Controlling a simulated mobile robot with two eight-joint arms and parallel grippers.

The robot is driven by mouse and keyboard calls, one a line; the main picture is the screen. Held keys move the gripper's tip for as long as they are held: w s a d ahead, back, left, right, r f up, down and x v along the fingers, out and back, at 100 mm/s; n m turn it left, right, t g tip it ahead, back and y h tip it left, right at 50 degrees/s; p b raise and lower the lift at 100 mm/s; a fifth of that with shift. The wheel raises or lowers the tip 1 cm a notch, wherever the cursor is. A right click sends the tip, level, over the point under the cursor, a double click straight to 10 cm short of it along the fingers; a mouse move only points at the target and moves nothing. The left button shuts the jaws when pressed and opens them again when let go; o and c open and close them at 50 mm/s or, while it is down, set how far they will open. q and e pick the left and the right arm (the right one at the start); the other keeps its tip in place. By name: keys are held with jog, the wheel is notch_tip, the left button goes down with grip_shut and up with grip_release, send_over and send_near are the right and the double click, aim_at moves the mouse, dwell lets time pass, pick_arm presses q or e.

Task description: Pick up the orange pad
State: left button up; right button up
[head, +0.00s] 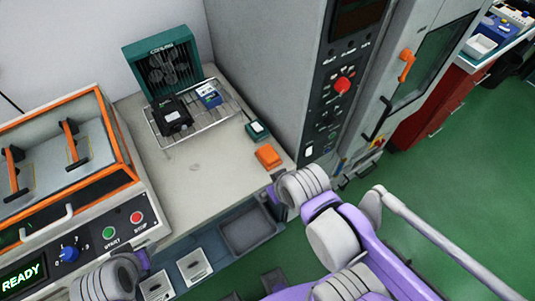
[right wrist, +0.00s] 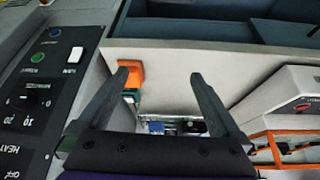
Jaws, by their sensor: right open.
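The orange pad (head: 269,156) lies on the pale bench top near its front right corner, beside the grey cabinet. It also shows in the right wrist view (right wrist: 131,73), partly behind the tip of the left-hand finger. My right gripper (right wrist: 160,77) is open and empty, its fingers pointing over the bench edge. The pad is off to the left of the middle of the jaws. In the head view my right gripper (head: 271,192) is just in front of the bench edge, short of the pad. My left gripper (head: 143,262) is by the READY machine; its fingers cannot be made out.
A small green-and-white device (head: 257,130) sits just behind the pad. A wire rack (head: 228,112) holds a black box and a blue box before a green fan unit (head: 162,68). The tall cabinet's control panel (head: 331,95) is close on the right. Bench left of the pad is clear.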

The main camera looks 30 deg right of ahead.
jog(key=g+b, duration=0.5)
send_over(269, 153)
jog(key=shift+n, duration=0.5)
jog(key=f, duration=0.5)
jog(key=shift+s, duration=0.2)
jog(key=shift+w+f, duration=0.15)
jog(key=shift+f, duration=1.2)
jog(key=shift+w+f, duration=0.1)
jog(key=shift+f, duration=1.25)
jog(key=shift+c, duration=0.3)
